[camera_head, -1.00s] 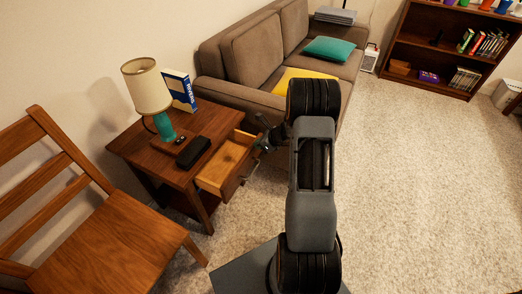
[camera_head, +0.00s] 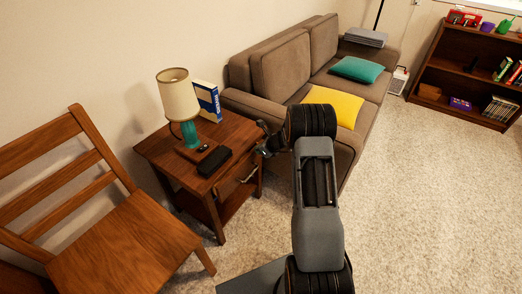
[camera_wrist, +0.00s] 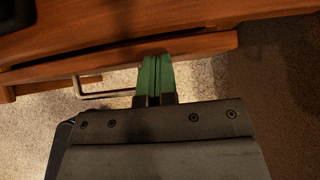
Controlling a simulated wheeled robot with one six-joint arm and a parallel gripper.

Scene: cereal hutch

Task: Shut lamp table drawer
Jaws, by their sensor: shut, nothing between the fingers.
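The lamp table (camera_head: 160,147) is dark brown wood and stands between the chair and the sofa. Its drawer (camera_head: 229,187) is pushed in, with the front at or close to the table's face; I cannot tell whether it is fully flush. The metal handle (camera_head: 250,175) shows on the front and also in the wrist view (camera_wrist: 98,95). My gripper (camera_head: 262,148) is at the drawer side of the table. In the wrist view its green fingers (camera_wrist: 155,68) are shut and empty, with their tips at the drawer front (camera_wrist: 110,63), beside the handle. Contact is hard to tell.
A lamp (camera_head: 178,100), a blue book (camera_head: 207,101) and a black case (camera_head: 214,161) stand on the table. A wooden chair (camera_head: 130,240) is at the left, a brown sofa (camera_head: 283,72) behind. Carpet (camera_head: 400,190) is clear at right.

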